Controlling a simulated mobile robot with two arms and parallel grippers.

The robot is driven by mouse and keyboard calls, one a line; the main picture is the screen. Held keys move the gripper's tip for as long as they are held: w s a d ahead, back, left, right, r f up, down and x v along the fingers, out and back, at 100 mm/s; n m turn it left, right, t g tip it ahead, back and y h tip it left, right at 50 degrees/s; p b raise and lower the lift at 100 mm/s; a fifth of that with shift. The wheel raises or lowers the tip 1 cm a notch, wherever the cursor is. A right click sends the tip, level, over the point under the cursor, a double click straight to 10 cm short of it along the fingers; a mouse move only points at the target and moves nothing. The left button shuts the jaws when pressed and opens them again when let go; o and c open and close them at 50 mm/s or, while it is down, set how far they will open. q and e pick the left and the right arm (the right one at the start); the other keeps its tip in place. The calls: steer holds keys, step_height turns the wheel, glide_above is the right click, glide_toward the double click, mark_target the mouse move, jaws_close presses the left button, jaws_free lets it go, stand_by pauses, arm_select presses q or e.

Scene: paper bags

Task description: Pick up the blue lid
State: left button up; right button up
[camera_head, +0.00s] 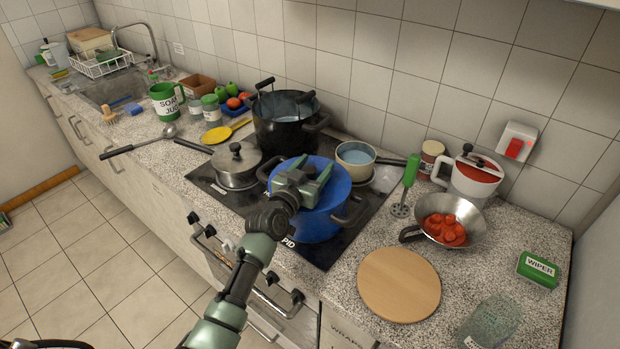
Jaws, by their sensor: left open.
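The blue lid (338,190) sits on a blue pot (312,230) at the front of the black hob. My left gripper (316,172) is over the lid, with its fingers pointing toward the back of the counter. It is open and covers the middle of the lid, so any knob there is hidden. I cannot tell whether the fingers touch the lid. My right gripper is not in view.
A black pot (284,135) stands close behind, a lidded steel pan (235,175) to the left and a small saucepan (356,172) to the right.

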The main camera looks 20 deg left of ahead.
arm_select(q)
jaws_close()
steer(key=shift+r, duration=0.1)
